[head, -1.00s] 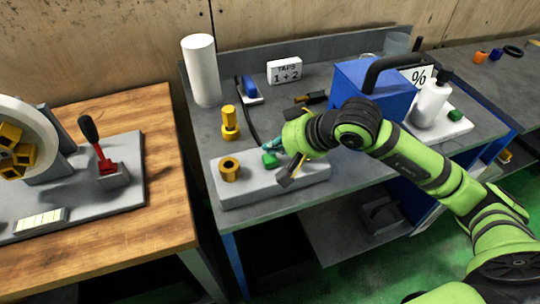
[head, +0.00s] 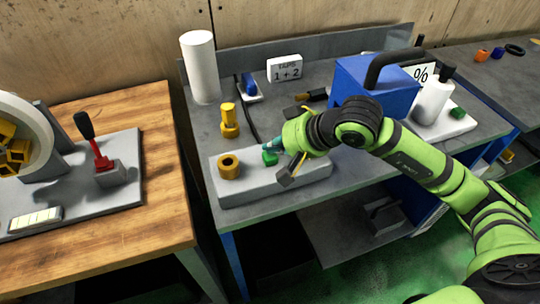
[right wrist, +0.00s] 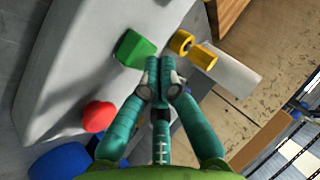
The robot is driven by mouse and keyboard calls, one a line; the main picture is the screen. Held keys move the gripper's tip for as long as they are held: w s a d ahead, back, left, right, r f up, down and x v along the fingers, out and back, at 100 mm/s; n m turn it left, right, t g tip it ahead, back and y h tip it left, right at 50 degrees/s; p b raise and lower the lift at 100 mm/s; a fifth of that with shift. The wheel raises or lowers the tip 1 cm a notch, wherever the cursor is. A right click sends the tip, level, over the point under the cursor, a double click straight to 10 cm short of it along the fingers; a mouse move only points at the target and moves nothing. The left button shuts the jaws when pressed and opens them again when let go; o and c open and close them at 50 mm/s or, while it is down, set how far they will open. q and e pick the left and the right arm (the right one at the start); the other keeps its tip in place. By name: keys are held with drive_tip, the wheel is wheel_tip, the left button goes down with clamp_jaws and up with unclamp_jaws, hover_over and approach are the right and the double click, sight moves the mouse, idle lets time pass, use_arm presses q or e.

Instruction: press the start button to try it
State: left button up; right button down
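A green button (head: 270,158) sits on top of a long grey control box (head: 250,185) on the grey bench. It also shows in the right wrist view (right wrist: 134,49), left of my fingertips. My right gripper (head: 270,148) is at the green button in the head view, teal fingertips pointing left. In the right wrist view (right wrist: 160,62) its fingers are together with nothing between them. Whether they touch the button I cannot tell. A red button (right wrist: 98,116) shows on the box in the wrist view and is hidden in the head view. My left gripper is out of view.
A brass ring (head: 229,165) is on the box's left end, with a brass knob (head: 229,120) behind. A white cylinder (head: 200,68) and a blue box with black handle (head: 375,90) stand on the bench. A wooden table (head: 165,150) with a red lever (head: 100,155) is at left.

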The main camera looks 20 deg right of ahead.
sight(274, 155)
drive_tip(key=shift+f+b, duration=0.55)
drive_tip(key=shift+b, duration=0.25)
idle(0.9)
drive_tip(key=shift+r, duration=0.1)
drive_tip(key=shift+r+p, duration=0.35)
drive_tip(key=shift+r, duration=0.55)
drive_tip(key=shift+r+p, duration=1.15)
drive_tip(key=shift+r, duration=1.4)
drive_tip(key=shift+f, duration=0.1)
